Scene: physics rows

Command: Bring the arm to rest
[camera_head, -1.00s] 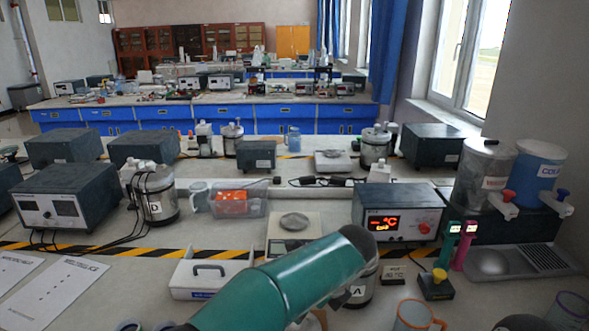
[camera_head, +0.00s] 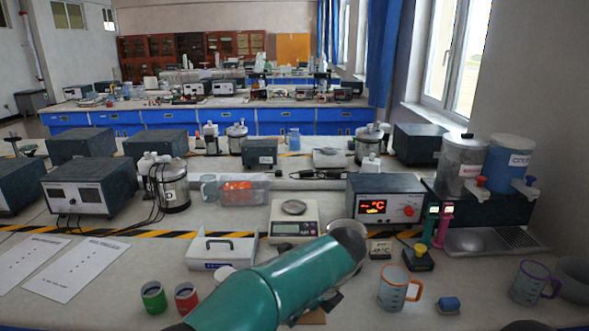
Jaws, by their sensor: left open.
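My left arm (camera_head: 275,285), teal with a grey elbow end, comes in from the bottom and rises over the near bench. A dark part of my left gripper (camera_head: 328,301) shows beneath the elbow, largely hidden by the arm. It is open, and I see nothing held in it. My right gripper does not show.
A white scale (camera_head: 293,228) and a white handled tray (camera_head: 222,250) stand beyond the arm. Green (camera_head: 153,297) and red (camera_head: 186,298) cups are left of it. An orange-handled beaker (camera_head: 394,288), blue item (camera_head: 448,304) and purple-handled mug (camera_head: 530,283) are right.

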